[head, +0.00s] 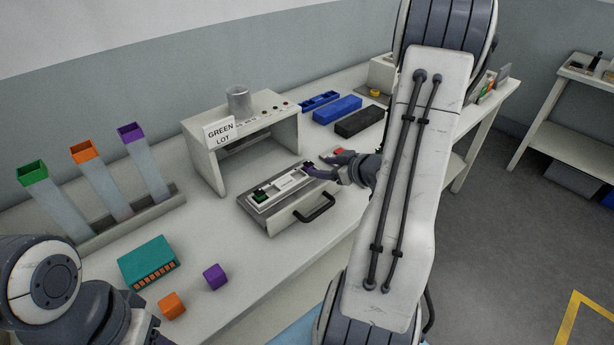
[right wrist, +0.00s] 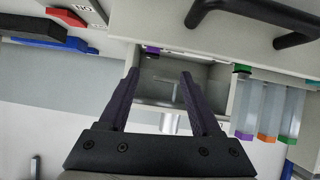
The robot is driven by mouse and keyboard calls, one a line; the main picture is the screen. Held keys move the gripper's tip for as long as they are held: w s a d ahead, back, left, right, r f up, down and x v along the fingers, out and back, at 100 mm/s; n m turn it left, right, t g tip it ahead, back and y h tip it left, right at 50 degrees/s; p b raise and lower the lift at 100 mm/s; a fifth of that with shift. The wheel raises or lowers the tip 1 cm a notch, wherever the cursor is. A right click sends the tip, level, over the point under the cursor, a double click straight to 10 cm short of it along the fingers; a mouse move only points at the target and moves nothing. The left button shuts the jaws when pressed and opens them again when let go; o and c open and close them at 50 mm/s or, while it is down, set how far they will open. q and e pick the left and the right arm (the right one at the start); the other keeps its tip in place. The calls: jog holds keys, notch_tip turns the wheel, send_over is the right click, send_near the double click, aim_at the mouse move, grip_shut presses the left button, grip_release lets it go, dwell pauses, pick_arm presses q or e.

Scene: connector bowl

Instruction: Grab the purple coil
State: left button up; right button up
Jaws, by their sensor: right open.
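A small purple piece (head: 306,167) sits at the right end of the light strip (head: 284,188) on the grey drawer-like tray; it also shows in the right wrist view (right wrist: 152,50). A separate purple cube (head: 215,277) lies on the bench at the front. I cannot tell by shape which one is the coil. My right gripper (head: 312,174) is open beside the purple piece, and its fingers partly hide it. In the right wrist view the open fingers (right wrist: 158,78) have nothing between them. Contact cannot be told. My left gripper is out of view.
A black handle (head: 316,209) sticks out at the tray's front. A white stand (head: 240,140) with a "GREEN LOT" sign is behind. A teal box (head: 148,262) and orange cube (head: 172,305) lie front left.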

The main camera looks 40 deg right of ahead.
aim_at(308, 163)
jog(key=s+d, duration=0.1)
jog(key=s+d+t, duration=0.1)
jog(key=shift+s+f+m+y, duration=0.3)
jog(key=shift+s+f, duration=0.05)
jog(key=shift+f, duration=0.05)
jog(key=x, duration=0.4)
jog(key=shift+w, duration=0.25)
jog(key=x, duration=0.5)
jog(key=shift+w+a+r+p, duration=0.1)
jog(key=shift+w+r+p, duration=0.25)
jog(key=shift+w, duration=0.1)
grip_shut()
